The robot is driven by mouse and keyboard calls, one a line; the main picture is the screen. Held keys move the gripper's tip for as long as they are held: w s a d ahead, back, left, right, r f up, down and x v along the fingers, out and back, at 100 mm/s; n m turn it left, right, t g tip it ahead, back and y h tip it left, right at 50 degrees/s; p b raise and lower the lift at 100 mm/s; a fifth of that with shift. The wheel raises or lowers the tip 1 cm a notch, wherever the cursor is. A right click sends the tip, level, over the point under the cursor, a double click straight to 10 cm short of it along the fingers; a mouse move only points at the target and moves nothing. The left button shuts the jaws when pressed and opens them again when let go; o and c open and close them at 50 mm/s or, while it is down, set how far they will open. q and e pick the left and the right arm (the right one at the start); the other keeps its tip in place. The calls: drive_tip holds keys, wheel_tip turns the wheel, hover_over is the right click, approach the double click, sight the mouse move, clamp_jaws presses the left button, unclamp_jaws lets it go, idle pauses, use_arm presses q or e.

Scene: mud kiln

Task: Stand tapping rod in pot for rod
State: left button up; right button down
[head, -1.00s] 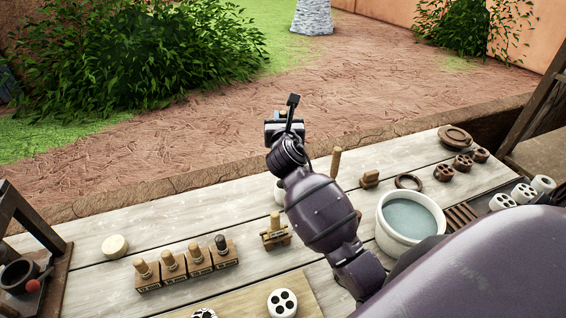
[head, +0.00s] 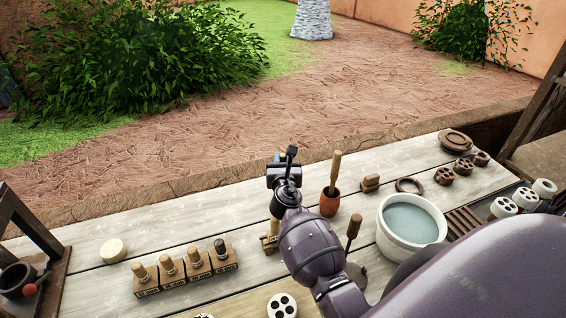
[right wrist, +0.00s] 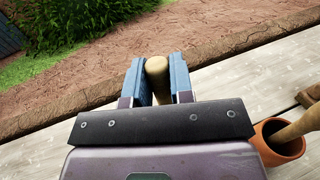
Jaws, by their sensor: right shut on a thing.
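My right gripper (head: 282,170) is over the far middle of the table, left of a terracotta pot (head: 329,204). In the right wrist view, its blue fingers are shut on a pale wooden rod (right wrist: 158,70), which I take as the tapping rod. Only the rod's rounded top shows between the fingers; its lower end is hidden. The terracotta pot also shows at the lower right of the wrist view (right wrist: 263,150), with a wooden-handled tool (head: 335,170) leaning in it. The space under my gripper is hidden by my arm. My left gripper is out of view.
A wooden stand (head: 267,240) is partly behind my forearm. A row of labelled blocks with stoppers (head: 198,268) is at front left. The far left planks are clear.

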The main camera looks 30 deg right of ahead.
drive_tip(key=shift+f, duration=0.2)
drive_tip(key=c, duration=1)
unclamp_jaws()
drive_tip(key=shift+r, duration=0.1)
drive_tip(key=shift+s+a, duration=0.15)
drive_tip(key=shift+s, duration=0.05)
drive_tip(key=v, duration=1.1)
drive_tip(key=shift+s, duration=0.3)
drive_tip(key=shift+a, duration=0.15)
